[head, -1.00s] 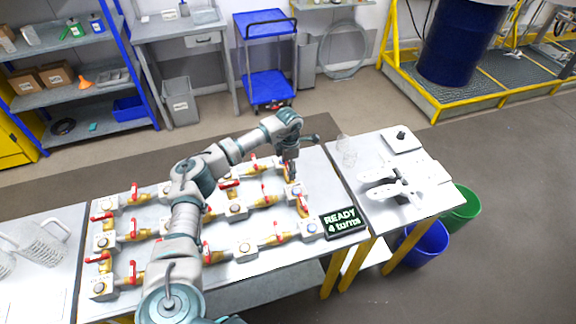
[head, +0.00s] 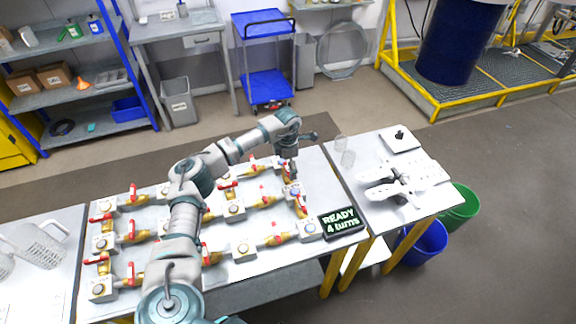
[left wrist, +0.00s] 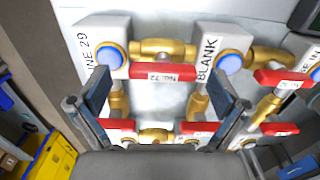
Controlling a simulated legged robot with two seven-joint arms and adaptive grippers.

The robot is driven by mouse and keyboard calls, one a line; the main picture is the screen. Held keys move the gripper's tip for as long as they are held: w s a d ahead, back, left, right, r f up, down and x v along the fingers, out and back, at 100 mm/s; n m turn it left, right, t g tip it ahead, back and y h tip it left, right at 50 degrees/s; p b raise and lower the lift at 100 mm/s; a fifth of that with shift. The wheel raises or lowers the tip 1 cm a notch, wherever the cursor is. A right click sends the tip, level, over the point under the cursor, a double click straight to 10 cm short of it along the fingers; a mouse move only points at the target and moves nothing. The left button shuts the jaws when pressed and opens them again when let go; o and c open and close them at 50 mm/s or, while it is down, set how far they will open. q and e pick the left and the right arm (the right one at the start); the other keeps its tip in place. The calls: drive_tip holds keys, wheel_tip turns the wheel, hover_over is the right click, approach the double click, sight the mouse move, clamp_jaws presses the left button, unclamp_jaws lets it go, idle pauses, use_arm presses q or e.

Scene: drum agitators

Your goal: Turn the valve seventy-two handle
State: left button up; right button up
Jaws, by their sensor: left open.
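The valve seventy-two handle (left wrist: 163,72) is a red bar with a white "No.72" label, upside down in the left wrist view. It sits on a brass valve between two white blocks with blue discs, one marked "BLANK" (left wrist: 222,62). My left gripper (left wrist: 163,98) is open, its two fingers on either side of the handle's span in that view. Whether they touch it cannot be told. In the head view my left gripper (head: 290,174) points down at the far right part of the valve bench, hiding much of the valve there. My right gripper is not in view.
Several other red-handled valves stand close by on the white bench (head: 285,258). A black display (head: 342,221) reads "READY 4 turns" at its right corner. A side table (head: 365,167) on the right holds white parts. A glass jug (head: 38,246) stands at left.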

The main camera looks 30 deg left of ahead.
sight(287, 167)
use_arm(q)
wheel_tip(287, 167, up, 12)
idle(0.5)
drive_tip(key=shift+a+f, duration=0.1)
drive_tip(key=shift+f, duration=0.05)
